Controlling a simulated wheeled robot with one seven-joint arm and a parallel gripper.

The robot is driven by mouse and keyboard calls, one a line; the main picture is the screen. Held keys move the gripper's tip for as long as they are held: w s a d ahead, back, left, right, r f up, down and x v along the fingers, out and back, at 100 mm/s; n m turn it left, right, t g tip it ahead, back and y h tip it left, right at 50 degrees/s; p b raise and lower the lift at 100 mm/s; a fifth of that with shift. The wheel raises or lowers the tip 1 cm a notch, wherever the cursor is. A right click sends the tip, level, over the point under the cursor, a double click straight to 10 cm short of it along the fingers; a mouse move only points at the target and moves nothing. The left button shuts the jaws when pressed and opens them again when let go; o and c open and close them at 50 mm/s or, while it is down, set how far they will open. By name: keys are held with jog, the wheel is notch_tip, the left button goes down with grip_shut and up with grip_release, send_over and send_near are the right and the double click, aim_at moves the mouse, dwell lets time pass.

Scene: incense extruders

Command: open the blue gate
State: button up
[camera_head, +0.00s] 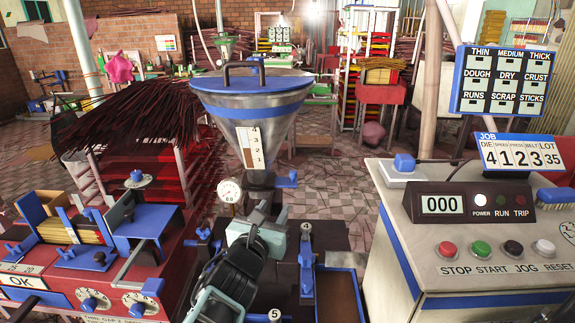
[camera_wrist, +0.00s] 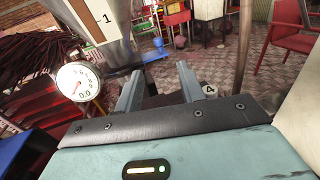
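The handle also shows in the wrist view (camera_wrist: 158,43), beyond and between my fingertips. My gripper (camera_wrist: 158,80) has its two grey fingers apart, with nothing held between them. In the head view its pale teal body sits below the hopper neck, and the fingertips are hard to make out. The fingers look apart from the handle.
A round gauge (camera_head: 229,190) stands close left of my gripper. A red bench with blue fixtures (camera_head: 145,220) is at left. A control cabinet (camera_head: 400,225) with buttons is at right. A blue-edged tray (camera_head: 338,294) lies front right. Tiled floor is open behind.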

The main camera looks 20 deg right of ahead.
aim_at(292, 174)
jog(key=shift+w+d+r, duration=0.1)
jog(key=shift+w+d, duration=0.05)
jog(key=shift+w, duration=0.5)
jog(key=p+x, duration=0.3)
jog(key=x, duration=1.3)
jog(key=shift+w+d, duration=0.15)
jog(key=shift+w, duration=0.1)
